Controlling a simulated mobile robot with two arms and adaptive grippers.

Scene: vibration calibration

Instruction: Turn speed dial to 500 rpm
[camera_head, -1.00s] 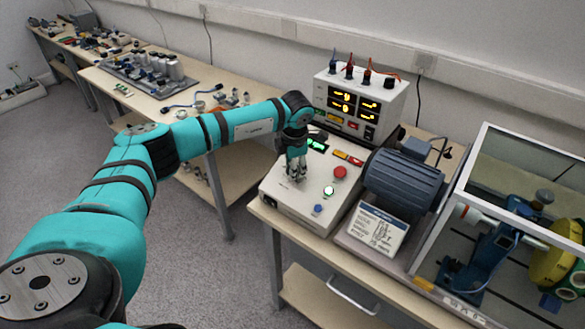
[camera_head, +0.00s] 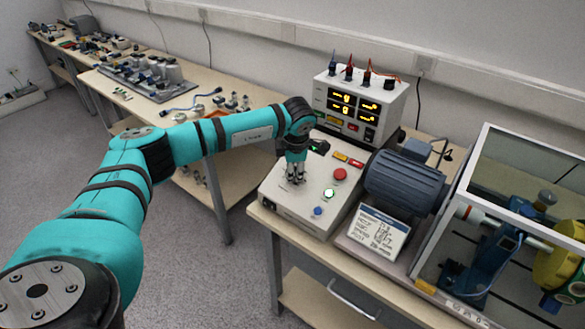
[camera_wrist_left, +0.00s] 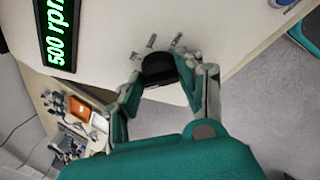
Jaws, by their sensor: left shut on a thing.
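My left gripper (camera_head: 295,178) points down on the top of the white control box (camera_head: 282,205). In the left wrist view my left gripper (camera_wrist_left: 166,84) is shut on the dark speed dial (camera_wrist_left: 158,67), with a finger at each side. In the head view the gripper hides the dial. The black display (camera_wrist_left: 57,32) beside the dial reads "500 rpm" in green. In the head view my wrist partly covers this display (camera_head: 319,147). Short dark marks (camera_wrist_left: 150,41) show on the panel near the dial.
On the box are a red button (camera_head: 340,174), a lit green button (camera_head: 329,194) and a blue button (camera_head: 317,211). Behind stands a meter unit (camera_head: 355,103) with cables. A motor (camera_head: 403,181) and a clear guard frame (camera_head: 505,215) stand to the right.

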